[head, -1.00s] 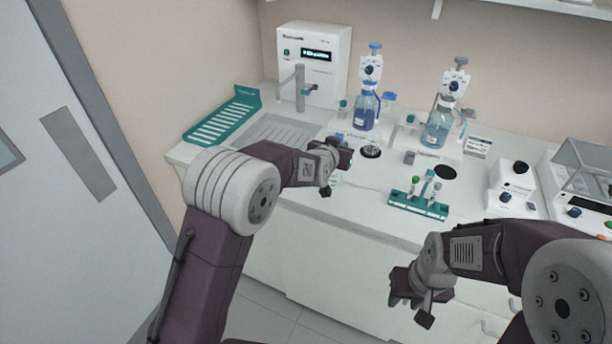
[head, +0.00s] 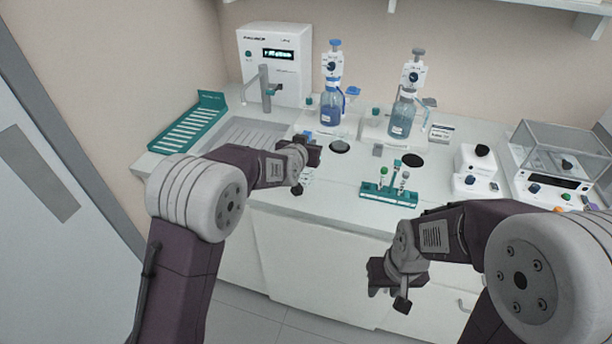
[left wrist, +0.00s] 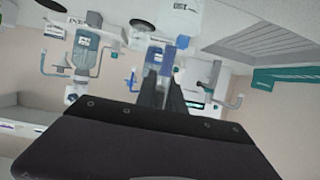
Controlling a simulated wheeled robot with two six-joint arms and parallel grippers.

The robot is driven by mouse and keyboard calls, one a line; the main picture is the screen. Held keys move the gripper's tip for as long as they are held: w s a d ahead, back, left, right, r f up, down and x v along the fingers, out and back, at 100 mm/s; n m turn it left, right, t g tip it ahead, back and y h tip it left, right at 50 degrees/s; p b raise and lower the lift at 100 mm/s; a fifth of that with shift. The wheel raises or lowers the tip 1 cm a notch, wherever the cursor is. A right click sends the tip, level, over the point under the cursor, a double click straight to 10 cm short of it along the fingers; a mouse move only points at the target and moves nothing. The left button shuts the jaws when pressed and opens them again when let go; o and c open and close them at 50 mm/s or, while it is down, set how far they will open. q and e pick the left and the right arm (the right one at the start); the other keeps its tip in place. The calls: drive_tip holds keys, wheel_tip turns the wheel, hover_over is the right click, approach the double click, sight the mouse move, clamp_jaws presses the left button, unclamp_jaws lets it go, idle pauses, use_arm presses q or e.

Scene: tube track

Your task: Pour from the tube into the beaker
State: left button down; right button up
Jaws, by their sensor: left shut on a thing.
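My left gripper (head: 308,166) is over the front of the white bench, left of the tube rack. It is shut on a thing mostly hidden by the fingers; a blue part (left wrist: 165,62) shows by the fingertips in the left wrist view. I cannot tell its full shape. A small clear thing with pale marks (head: 308,176) shows just beside the gripper; I cannot tell whether it is the beaker. A teal rack (head: 388,196) holds a few upright tubes, one green-capped (head: 383,172). My right gripper (head: 388,285) hangs in front of the bench, away from the rack; its jaw opening is unclear.
Two dispenser bottles, one blue (head: 331,108) and one paler (head: 402,115), stand behind the rack. A sink (head: 240,135) and teal drying rack (head: 190,125) are at left. A balance (head: 550,165) is at right. Bench room is clear between the left gripper and tube rack.

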use_arm(q)
drive_tip(key=w+r+n+y+p, duration=0.2)
drive_tip(key=w+r+n, duration=0.1)
drive_tip(key=n, duration=0.1)
drive_tip(key=d+f+n+t+h+b, duration=0.1)
drive_tip(key=d+f+n+b, duration=0.3)
drive_tip(key=b, duration=0.4)
wheel_tip(320, 180, down, 3)
drive_tip(key=shift+d+r+n+h, duration=0.15)
drive_tip(key=shift+d+n+h, duration=0.2)
drive_tip(key=shift+n+h, duration=0.4)
idle(0.4)
